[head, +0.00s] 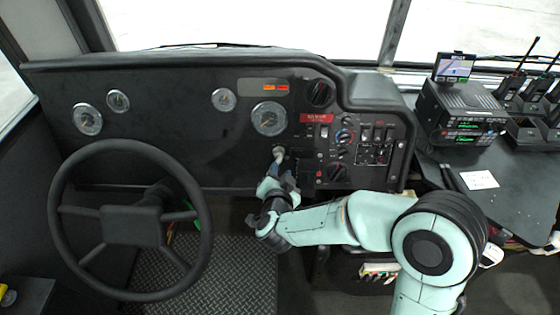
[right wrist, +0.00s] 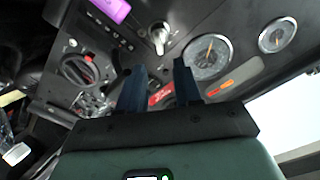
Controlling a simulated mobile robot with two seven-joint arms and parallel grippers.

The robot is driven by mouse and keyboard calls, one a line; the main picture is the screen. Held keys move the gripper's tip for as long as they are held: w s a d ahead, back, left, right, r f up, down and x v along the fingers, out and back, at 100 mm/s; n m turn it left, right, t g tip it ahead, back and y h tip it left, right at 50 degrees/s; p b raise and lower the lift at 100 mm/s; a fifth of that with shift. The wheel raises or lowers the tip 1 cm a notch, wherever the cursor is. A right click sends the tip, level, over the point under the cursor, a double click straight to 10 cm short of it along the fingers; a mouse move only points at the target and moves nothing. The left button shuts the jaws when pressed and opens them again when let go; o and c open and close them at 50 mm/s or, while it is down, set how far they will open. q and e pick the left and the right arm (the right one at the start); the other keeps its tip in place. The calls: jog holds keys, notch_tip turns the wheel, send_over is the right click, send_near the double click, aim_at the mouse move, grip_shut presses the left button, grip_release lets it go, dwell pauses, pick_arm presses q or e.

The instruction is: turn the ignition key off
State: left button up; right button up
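The ignition key (head: 278,152) is a small pale, silvery piece on the black dashboard, below the large round gauge. In the right wrist view the key (right wrist: 158,38) stands out from a round switch on the panel, ahead of the gap between my fingers. My right gripper (head: 278,176) is just below the key in the head view. Its two blue fingers (right wrist: 157,80) are apart with nothing between them, and the key is apart from their tips. My left gripper is in neither view.
The steering wheel (head: 131,220) is left of my right arm. A switch panel with knobs (head: 345,135) is right of the key, and round gauges (head: 269,118) are above it. A radio unit (head: 462,112) and handsets stand on the right-hand console (head: 515,190).

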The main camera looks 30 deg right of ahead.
aim_at(280, 161)
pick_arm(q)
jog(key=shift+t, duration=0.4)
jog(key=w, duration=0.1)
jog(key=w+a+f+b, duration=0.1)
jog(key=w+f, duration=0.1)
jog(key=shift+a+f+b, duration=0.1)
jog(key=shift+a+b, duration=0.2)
pick_arm(e)
jog(key=x, duration=0.8)
jog(key=shift+w+f, duration=0.1)
jog(key=shift+c, duration=0.4)
grip_shut()
